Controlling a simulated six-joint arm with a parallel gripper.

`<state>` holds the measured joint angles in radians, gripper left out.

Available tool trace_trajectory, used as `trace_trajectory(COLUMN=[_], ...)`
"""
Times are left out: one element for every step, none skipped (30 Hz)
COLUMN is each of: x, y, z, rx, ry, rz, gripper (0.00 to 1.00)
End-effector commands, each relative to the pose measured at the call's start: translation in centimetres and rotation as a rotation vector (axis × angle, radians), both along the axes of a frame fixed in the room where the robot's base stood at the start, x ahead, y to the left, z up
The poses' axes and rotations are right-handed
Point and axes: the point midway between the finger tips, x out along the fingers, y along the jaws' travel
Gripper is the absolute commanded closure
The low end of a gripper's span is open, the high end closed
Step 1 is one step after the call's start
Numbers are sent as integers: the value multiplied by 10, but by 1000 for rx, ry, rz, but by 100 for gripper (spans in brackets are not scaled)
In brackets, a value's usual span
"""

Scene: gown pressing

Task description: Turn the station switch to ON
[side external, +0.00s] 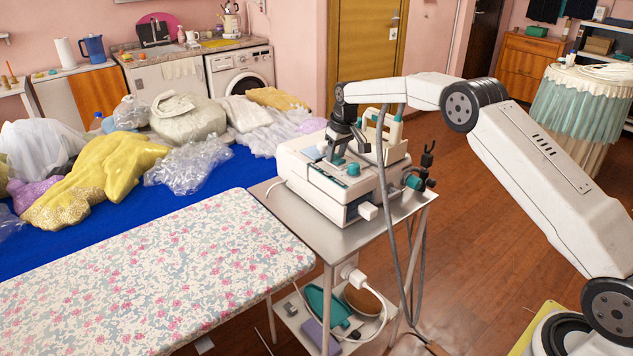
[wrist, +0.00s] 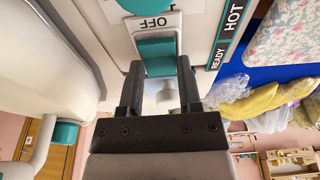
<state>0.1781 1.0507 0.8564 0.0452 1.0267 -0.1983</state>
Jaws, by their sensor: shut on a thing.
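The station switch is a teal piece (wrist: 157,55) on the white steam station (side external: 312,185), beside an upside-down OFF label (wrist: 153,23) in the wrist view. My gripper (wrist: 160,66) has its two dark fingers on either side of the teal switch, shut on it. In the side view my gripper (side external: 338,155) points down at the station's top. The ON label is not visible. A white round part (wrist: 165,93) shows between the fingers below the switch in the wrist view.
The iron (side external: 382,130) stands on the station behind my gripper, its grey hose hanging beside the metal cart (side external: 260,190). A READY/HOT panel (wrist: 228,35) is beside the switch. A floral ironing board (side external: 150,270) and a blue table with bagged garments (side external: 105,170) lie to the left.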

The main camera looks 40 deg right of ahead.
Motion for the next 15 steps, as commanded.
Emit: trace_trajectory(x=[2, 2, 3, 3, 3, 4, 4, 4, 4, 5, 5, 5, 5, 5, 6], y=[0, 0, 0, 0, 0, 0, 0, 0, 0, 0, 0, 0, 0, 0, 0], z=[-1, -1, -1, 0, -1, -1, -1, 0, -1, -1, -1, 0, -1, -1, -1], rx=[-1, -1, -1, -2, -2, -2, -2, -2, -2, -2, -2, -2, -2, -2, -2], ry=[8, 15, 25, 30, 37, 45, 52, 57, 65, 71, 76, 83, 89, 95, 101], rz=[2, 2, 2, 2, 2, 2, 2, 2, 1, 1, 1, 1, 1, 1, 1], gripper=[100, 100, 100, 100, 100, 100, 100, 100, 100, 100, 100, 100, 100, 100, 100])
